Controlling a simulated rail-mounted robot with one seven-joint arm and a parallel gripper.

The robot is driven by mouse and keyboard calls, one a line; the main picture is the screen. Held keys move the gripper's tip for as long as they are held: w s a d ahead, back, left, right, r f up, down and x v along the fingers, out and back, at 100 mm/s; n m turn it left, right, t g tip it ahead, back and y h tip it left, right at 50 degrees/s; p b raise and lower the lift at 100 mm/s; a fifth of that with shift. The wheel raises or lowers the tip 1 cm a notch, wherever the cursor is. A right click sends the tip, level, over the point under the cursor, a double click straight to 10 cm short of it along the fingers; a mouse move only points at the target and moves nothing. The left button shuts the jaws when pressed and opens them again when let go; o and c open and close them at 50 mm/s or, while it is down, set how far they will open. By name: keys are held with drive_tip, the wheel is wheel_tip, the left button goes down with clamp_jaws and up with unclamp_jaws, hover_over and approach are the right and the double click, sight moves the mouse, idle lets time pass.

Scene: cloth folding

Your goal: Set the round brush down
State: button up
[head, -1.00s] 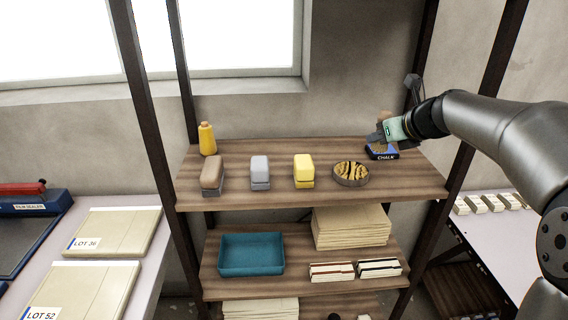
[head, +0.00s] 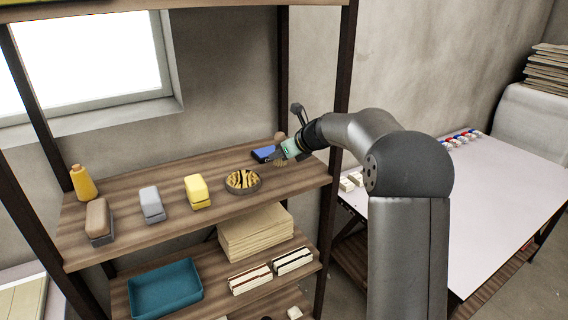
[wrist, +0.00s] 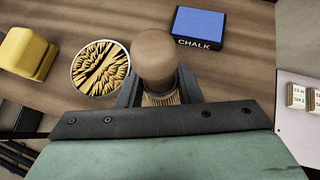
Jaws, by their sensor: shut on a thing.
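The round brush (wrist: 157,57) has a round wooden knob and pale bristles, partly hidden by the fingers in the wrist view. My gripper (wrist: 159,88) is shut on it, one finger on each side. In the head view the brush's knob (head: 280,136) shows above my gripper (head: 281,153), at the right end of the upper shelf (head: 150,212). The bristles are low over the shelf top. I cannot tell whether they touch it. The brush is close to the blue chalk box (wrist: 198,28).
A round dish of yellow-and-black pieces (head: 242,181) lies left of my gripper. Farther left are a yellow block (head: 198,191), a grey block (head: 151,204), a brown block (head: 98,220) and a yellow bottle (head: 83,183). A shelf post (head: 340,90) stands close right of my gripper.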

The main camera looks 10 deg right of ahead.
drive_tip(key=shift+w+d+f, duration=0.25)
drive_tip(key=shift+f, duration=0.15)
drive_tip(key=shift+w+d+f, duration=0.2)
drive_tip(key=shift+f, duration=0.2)
drive_tip(key=shift+w+d+f, duration=0.1)
drive_tip(key=shift+f, duration=0.8)
drive_tip(key=shift+w+d+f, duration=0.1)
drive_tip(key=shift+f, duration=0.8)
drive_tip(key=shift+f, duration=0.1)
drive_tip(key=o, duration=1)
